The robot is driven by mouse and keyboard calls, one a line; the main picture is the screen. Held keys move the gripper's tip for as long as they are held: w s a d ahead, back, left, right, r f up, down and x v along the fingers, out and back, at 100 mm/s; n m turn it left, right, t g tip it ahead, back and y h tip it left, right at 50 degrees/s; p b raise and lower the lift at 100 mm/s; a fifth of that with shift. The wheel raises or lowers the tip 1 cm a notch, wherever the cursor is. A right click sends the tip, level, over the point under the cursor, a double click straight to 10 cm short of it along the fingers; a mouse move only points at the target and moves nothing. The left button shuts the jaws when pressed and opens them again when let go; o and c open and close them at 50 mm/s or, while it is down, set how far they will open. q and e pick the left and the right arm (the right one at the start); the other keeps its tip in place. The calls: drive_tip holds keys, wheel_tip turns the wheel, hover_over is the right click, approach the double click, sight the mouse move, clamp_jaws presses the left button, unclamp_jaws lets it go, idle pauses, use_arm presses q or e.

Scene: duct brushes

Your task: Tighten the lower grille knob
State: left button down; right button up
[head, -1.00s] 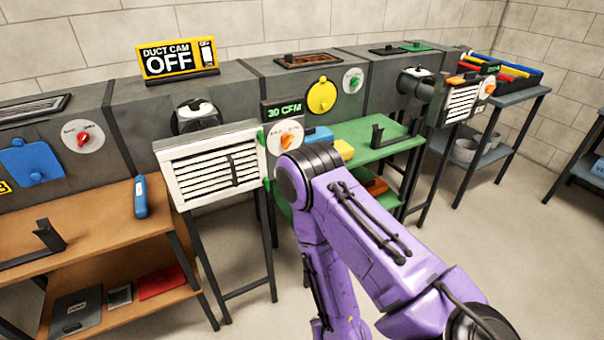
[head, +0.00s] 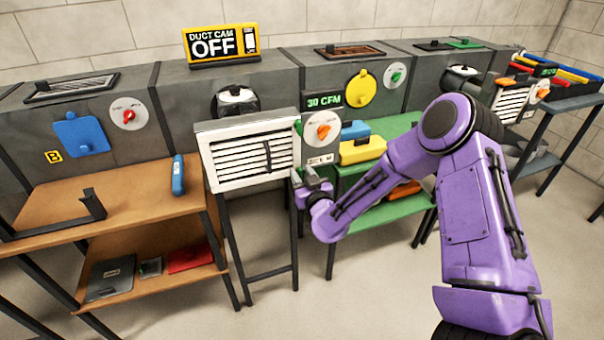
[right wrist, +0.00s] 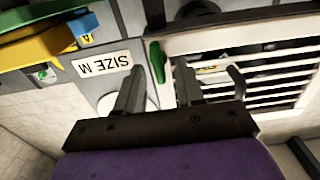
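The white grille (head: 250,155) stands closed-looking on the front of a grey duct box, with a green knob (head: 298,127) high on its right edge. My right gripper (head: 310,180) is at the grille's lower right corner, and the lower knob is mostly hidden there in the head view. In the right wrist view, which is turned over, a green knob (right wrist: 157,62), seemingly the lower one, shows at the grille's edge. My right gripper's fingers (right wrist: 158,72) are apart, with the knob between or just beyond their tips; contact cannot be told. My left gripper is not in view.
A "SIZE M" label (right wrist: 103,64) and an orange dial (head: 323,131) are beside the grille. A yellow and blue brush block (head: 362,148) sits on the green shelf to the right. A brown bench (head: 130,210) with a blue tool (head: 178,175) is at left.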

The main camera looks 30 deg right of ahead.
drive_tip(key=shift+w, duration=0.1)
clamp_jaws()
